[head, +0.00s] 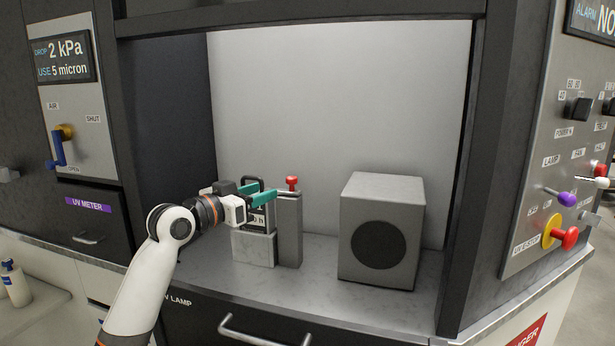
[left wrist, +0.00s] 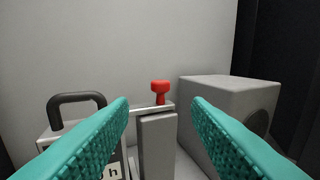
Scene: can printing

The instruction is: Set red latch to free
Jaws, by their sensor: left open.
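The red latch is a small red knob (head: 292,183) on top of a grey post (head: 289,230) inside the dark cabinet. In the left wrist view the red knob (left wrist: 160,87) stands upright on a short red stem, between and beyond my fingertips. My left gripper (head: 268,190) has teal fingers, is open and empty, and points at the knob from the left. It appears apart from the knob. Left of the post is a light grey block (head: 255,247) with a black handle (left wrist: 76,103); my gripper partly hides it in the head view. My right gripper is not in view.
A grey box with a dark round face (head: 376,243) stands right of the post, with bare counter between. The cabinet's dark side walls bound the space. A control panel (head: 560,150) with knobs is at right; a panel with a blue lever (head: 57,150) is at left.

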